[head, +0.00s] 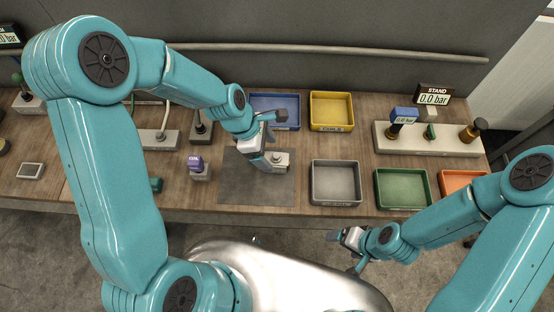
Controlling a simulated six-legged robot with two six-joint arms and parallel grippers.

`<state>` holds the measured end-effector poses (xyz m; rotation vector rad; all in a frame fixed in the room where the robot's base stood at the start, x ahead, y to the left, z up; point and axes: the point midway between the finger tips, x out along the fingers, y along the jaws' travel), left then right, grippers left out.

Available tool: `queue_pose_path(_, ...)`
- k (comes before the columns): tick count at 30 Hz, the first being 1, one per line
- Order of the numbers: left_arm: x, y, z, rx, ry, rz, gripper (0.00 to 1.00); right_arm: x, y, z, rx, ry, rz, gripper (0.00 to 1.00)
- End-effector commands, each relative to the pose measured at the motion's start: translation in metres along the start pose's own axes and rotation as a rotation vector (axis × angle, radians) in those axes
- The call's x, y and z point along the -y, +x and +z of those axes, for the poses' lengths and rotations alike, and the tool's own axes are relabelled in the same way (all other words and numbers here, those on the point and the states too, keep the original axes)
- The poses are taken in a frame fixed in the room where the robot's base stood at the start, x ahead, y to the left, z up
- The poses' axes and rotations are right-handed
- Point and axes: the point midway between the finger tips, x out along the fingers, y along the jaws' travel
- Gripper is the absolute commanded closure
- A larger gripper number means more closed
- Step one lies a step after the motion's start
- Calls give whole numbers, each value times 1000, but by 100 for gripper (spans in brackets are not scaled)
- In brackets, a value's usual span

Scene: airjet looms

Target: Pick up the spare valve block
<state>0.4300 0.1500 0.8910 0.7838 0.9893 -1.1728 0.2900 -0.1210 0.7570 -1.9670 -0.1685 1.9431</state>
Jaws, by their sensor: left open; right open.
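A small light grey block with a darker round part on top (281,160) lies on the dark grey mat (235,187); it looks like a valve block, though I cannot tell for sure that it is the spare one. My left gripper (275,141) is open, over the mat right beside this block. One finger overlaps the block's left side in the picture, and I cannot tell whether it touches. A grey block with a purple top (197,168) stands left of the mat. My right gripper (342,253) is open and empty in front of the bench edge.
Blue (286,101), yellow (332,111), grey (335,183), green (402,189) and orange (461,182) trays stand on the bench. More fittings stand left, partly behind my arm.

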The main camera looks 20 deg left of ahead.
Motion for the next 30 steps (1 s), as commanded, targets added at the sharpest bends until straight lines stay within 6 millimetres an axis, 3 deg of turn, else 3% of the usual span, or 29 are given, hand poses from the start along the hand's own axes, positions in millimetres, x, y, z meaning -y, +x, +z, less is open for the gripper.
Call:
queue_pose_path(5, 0, 15, 3, -1, 0, -3, 19, 1, -4, 0, 1, 0, 0, 14)
queue_pose_path(12, -1, 52, 5, 0, -1, -2, 19, 2, -6, 0, 0, 0, 0, 14)
queue_pose_path(20, -2, 57, 5, 0, 0, 2, 19, 2, -6, 0, 1, 0, 0, 14)
queue_pose_path(21, -2, 57, 5, 0, 0, 1, 22, 2, -6, 0, 1, 0, 0, 14)
queue_pose_path(22, -2, 57, 5, 0, 0, 1, 32, 2, -6, 0, 0, 0, 0, 14)
queue_pose_path(27, -2, 56, 5, 0, 0, 1, 88, 2, -6, 0, 0, 0, 0, 14)
queue_pose_path(30, -3, 56, 5, 1, 0, 2, 96, 2, -6, 0, 0, 0, 0, 14)
